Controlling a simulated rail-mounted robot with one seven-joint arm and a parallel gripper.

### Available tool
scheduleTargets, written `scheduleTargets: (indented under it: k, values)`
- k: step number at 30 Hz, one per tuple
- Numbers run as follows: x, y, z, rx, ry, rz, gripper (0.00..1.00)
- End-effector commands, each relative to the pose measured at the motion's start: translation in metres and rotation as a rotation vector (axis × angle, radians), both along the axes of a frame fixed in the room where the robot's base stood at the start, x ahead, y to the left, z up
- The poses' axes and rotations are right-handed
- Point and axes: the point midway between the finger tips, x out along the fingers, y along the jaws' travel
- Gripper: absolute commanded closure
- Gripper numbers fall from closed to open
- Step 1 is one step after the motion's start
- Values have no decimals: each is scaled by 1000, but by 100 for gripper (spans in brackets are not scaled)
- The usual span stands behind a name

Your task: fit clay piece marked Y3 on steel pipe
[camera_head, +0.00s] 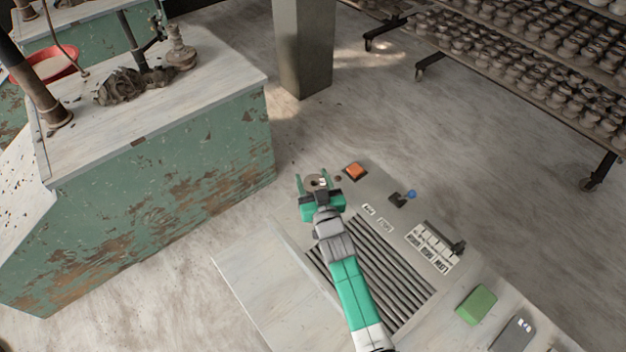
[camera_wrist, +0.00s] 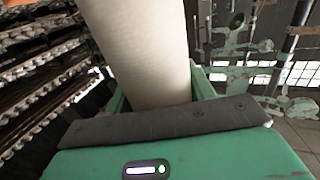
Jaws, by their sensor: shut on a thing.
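My gripper (camera_head: 317,181) is shut on a pale clay piece (camera_wrist: 145,50), held up beyond the far end of the grey bench. In the wrist view the piece is a smooth, cream-coloured cylinder standing up between the green fingers. In the head view the clay piece (camera_head: 316,184) shows a ring-like end with a dark hole. No Y3 mark is readable on it. I cannot tell which is the task's pipe.
A worn green cabinet (camera_head: 160,190) stands left. A wheeled rack (camera_head: 530,80) of clay pieces stands behind.

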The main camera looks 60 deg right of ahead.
Motion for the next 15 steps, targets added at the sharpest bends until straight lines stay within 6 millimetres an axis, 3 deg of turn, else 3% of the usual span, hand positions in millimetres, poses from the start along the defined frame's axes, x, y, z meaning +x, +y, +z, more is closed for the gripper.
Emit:
scheduleTargets:
  k: [15]
  values:
    - [0, 0, -12, -3, -3, 0, 100]
